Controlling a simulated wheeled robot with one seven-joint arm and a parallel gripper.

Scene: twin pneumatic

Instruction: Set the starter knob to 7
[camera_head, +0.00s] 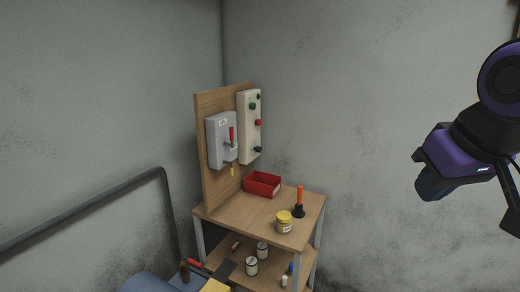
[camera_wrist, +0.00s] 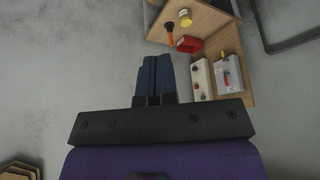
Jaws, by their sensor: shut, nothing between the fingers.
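A cream control box (camera_head: 249,127) is fixed to an upright wooden board. It carries a dark green knob at the top, a green button, a red button (camera_head: 258,122) and a black knob (camera_head: 258,149) near the bottom. I cannot tell which is the starter knob, nor read any scale or setting. The cream box also shows in the wrist view (camera_wrist: 200,80), right of the fingers. My gripper (camera_head: 430,188) is in the air at the right, well away from the board. Its blue fingers (camera_wrist: 153,76) are shut and empty.
A grey box with a red lever (camera_head: 222,139) is left of the cream box. On the bench (camera_head: 235,217) stand a red bin (camera_head: 262,184), a yellow-lidded jar (camera_head: 284,222) and an orange-handled plunger (camera_head: 299,201). A pipe runs along the left wall. The air between gripper and board looks clear.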

